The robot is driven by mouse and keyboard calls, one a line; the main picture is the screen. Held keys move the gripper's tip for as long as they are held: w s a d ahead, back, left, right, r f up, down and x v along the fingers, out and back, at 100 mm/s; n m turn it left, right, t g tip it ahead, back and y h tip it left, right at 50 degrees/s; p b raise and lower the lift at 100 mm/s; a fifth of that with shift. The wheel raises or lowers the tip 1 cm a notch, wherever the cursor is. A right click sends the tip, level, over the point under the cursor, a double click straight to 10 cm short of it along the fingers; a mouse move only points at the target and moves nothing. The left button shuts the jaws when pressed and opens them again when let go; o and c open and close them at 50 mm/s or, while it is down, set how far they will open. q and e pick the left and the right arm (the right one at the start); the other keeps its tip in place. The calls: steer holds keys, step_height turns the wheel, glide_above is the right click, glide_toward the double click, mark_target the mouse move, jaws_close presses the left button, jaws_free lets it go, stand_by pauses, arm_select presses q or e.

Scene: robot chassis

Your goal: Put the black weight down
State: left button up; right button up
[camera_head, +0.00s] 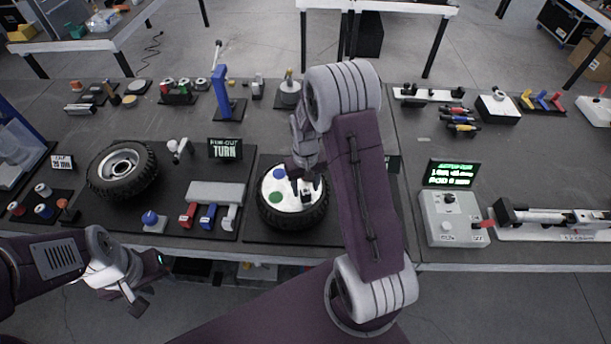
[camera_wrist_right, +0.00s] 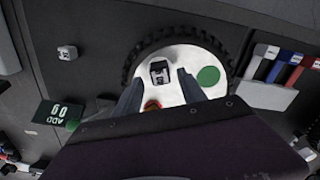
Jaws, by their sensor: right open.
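A small black weight with a pale top (camera_wrist_right: 160,68) sits on the white disc (camera_wrist_right: 180,58) of a tyre-like wheel in the right wrist view. My right gripper (camera_wrist_right: 160,88) is open, its two dark fingers spread either side of the weight's near side. I cannot tell whether they touch it. In the head view my right gripper (camera_head: 307,190) is low over the wheel (camera_head: 291,222) and hides part of the disc. My left gripper (camera_head: 137,292) hangs low at the left, in front of the bench edge; its jaw opening is unclear.
The disc carries a green spot (camera_wrist_right: 208,76) and a red spot (camera_wrist_right: 152,105). Another small block (camera_wrist_right: 67,52) stands on the dark mat. A second wheel (camera_head: 122,170) lies at left, with a grey rack of coloured pieces (camera_head: 215,193) between. A control box (camera_head: 452,218) stands right.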

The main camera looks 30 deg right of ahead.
mark_target(306, 192)
step_height(306, 192, up, 9)
steer(key=s+a, duration=0.3)
steer(key=s, duration=0.3)
steer(key=s+a+f+n+t, duration=0.1)
steer(key=s+a, duration=0.3)
steer(key=s, duration=0.2)
steer(key=shift+s+a+f+n, duration=0.25)
steer(key=shift+n, duration=0.05)
steer(key=shift+s+a+r, duration=0.1)
steer(key=shift+s, duration=0.05)
stand_by(0.4)
